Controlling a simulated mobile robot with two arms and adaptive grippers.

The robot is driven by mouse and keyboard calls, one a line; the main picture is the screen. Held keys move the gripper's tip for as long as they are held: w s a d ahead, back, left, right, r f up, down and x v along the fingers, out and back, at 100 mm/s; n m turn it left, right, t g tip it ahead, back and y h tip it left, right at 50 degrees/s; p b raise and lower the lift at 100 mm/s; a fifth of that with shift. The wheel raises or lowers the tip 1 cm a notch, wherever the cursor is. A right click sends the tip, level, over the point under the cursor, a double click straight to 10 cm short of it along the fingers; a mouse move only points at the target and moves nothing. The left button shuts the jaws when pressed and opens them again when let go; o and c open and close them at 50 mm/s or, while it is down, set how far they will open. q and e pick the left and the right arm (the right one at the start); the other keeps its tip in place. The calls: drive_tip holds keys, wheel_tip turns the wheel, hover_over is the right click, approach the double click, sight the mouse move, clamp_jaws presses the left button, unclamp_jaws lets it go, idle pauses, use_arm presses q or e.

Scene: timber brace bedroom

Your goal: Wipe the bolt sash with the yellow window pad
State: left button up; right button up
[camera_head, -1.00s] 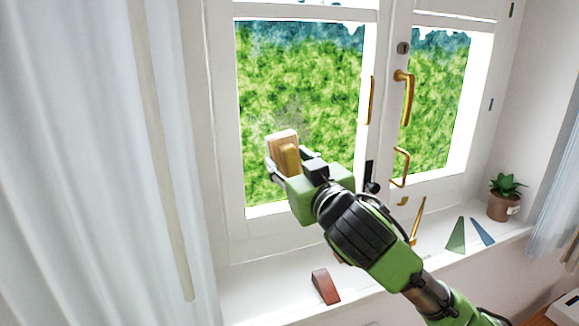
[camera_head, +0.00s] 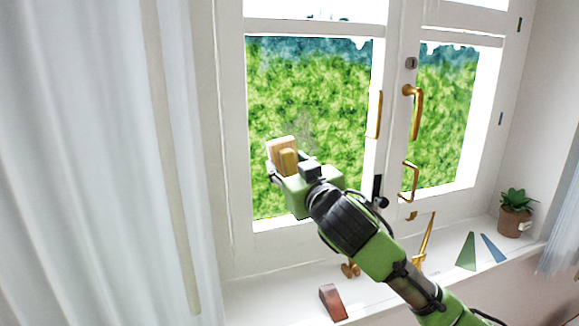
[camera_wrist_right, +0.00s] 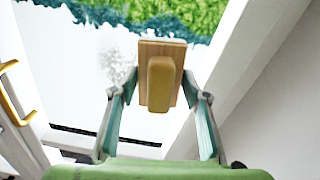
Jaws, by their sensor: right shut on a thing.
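The left window sash (camera_head: 338,100), with a black bolt (camera_head: 377,188) at its lower right, stands upright and looks shut. I take it for the bolt sash. A faint grey smudge shows on its pane, also in the right wrist view (camera_wrist_right: 116,68). My right gripper (camera_head: 277,168) is shut on the window pad (camera_head: 281,147), in front of the lower left of this pane. In the right wrist view the pad (camera_wrist_right: 146,48) shows its wooden back and tan handle between the fingers. Its wiping face is hidden, and I cannot tell whether it touches the glass. My left gripper is out of view.
The right sash (camera_head: 440,110) has brass handles. On the sill stand a potted plant (camera_head: 514,222), green and blue wedges (camera_head: 467,252), a reddish wedge (camera_head: 331,302) and brass fittings (camera_head: 424,240). A white curtain (camera_head: 90,160) hangs close on the left.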

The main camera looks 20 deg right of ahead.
drive_tip(key=shift+w, duration=0.9)
idle(0.3)
drive_tip(key=shift+d, duration=0.1)
